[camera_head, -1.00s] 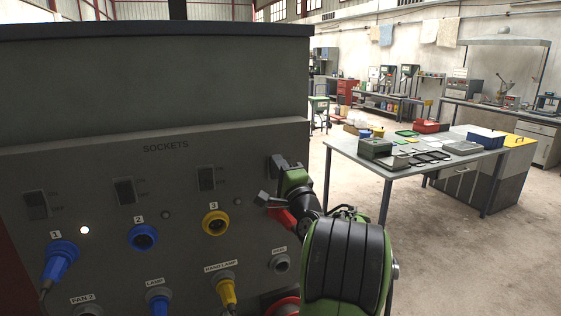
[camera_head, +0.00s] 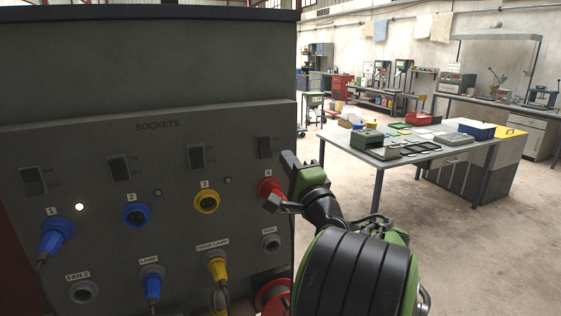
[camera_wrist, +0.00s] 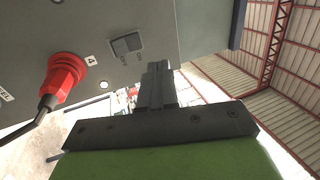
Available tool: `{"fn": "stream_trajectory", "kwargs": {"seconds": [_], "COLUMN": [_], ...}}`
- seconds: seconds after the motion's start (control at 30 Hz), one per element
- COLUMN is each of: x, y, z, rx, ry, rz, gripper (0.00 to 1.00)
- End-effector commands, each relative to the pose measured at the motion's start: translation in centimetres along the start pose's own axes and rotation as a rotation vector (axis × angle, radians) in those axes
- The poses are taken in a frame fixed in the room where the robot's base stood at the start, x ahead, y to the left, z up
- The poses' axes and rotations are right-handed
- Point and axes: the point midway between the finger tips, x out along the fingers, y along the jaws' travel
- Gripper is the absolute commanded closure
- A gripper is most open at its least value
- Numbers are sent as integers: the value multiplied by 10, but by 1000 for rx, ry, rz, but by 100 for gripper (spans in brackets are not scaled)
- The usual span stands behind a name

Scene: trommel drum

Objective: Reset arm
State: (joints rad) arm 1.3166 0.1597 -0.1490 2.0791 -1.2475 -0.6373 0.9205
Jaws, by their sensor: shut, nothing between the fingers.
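My gripper (camera_wrist: 157,88) is shut and empty in the wrist view, its two dark fingers pressed together. In the head view my gripper (camera_head: 283,180) is beside the right edge of the grey socket panel (camera_head: 110,185), in front of the area near the fourth socket. A red plug (camera_wrist: 64,75) sits in the socket marked 4 in the wrist view, apart from the fingers. The same red plug (camera_head: 268,188) shows partly behind my gripper in the head view.
A blue plug (camera_head: 55,238) is in socket 1. Socket 2 (camera_head: 136,215) and socket 3 (camera_head: 206,201) look empty. Lower down are a blue plug (camera_head: 152,286) and a yellow plug (camera_head: 217,268). A workbench (camera_head: 400,160) stands at right, with open floor (camera_head: 480,240) before it.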

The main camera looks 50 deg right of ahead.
Motion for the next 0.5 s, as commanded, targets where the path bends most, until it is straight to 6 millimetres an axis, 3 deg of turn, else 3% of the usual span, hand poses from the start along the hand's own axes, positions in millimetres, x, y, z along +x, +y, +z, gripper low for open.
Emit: {"fn": "stream_trajectory", "kwargs": {"seconds": [0.13, 0.5], "x": [-12, -12], "y": [-3, -4], "z": [0, 0], "rx": [0, 1], "ry": [-1, -1], "rz": [0, 0], "gripper": [100, 100]}}
